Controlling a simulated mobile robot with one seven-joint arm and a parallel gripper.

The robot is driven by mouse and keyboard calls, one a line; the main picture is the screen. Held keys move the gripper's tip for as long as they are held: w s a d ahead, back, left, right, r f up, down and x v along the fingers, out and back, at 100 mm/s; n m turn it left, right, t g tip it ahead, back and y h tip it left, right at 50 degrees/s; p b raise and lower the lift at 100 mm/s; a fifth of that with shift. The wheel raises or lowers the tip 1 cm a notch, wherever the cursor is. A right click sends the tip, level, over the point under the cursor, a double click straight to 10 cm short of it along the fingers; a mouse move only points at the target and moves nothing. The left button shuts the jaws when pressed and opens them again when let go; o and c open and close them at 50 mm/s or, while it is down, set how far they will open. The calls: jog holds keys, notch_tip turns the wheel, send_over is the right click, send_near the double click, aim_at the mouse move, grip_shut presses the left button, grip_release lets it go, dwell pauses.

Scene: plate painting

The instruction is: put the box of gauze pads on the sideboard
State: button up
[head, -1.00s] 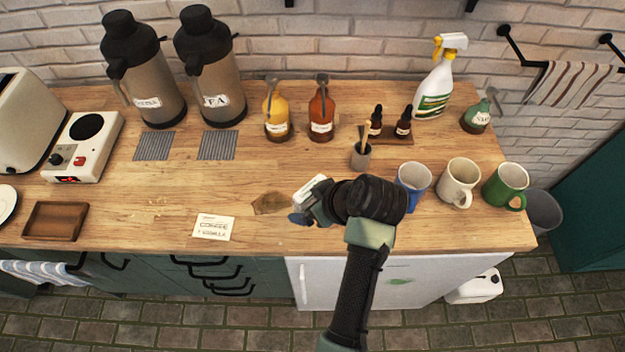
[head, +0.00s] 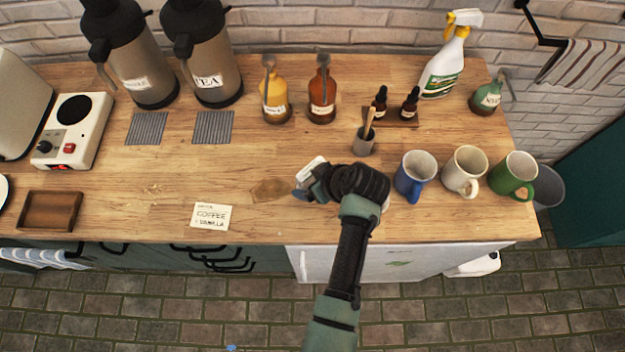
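The wooden-topped counter (head: 160,190) stands against the brick wall. My gripper (head: 303,186) is low over its front middle, left of the blue mug. A small white box-like thing (head: 312,167) shows at the gripper's far side, partly hidden by it. It may be the box of gauze pads, but no label is readable on it. The fingers are mostly hidden by my wrist, so I cannot tell whether they are shut on it.
Blue, cream (head: 464,172) and green mugs stand to the right. A grey cup (head: 364,145) with a stick is behind my wrist. A written card (head: 211,216) and wooden tray (head: 50,211) lie left, with bare wood between. Bottles and flasks line the back.

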jog(key=shift+f, duration=0.6)
jog(key=shift+f, duration=0.25)
jog(key=o, duration=1)
jog(key=shift+r, duration=0.1)
jog(key=shift+r, duration=0.1)
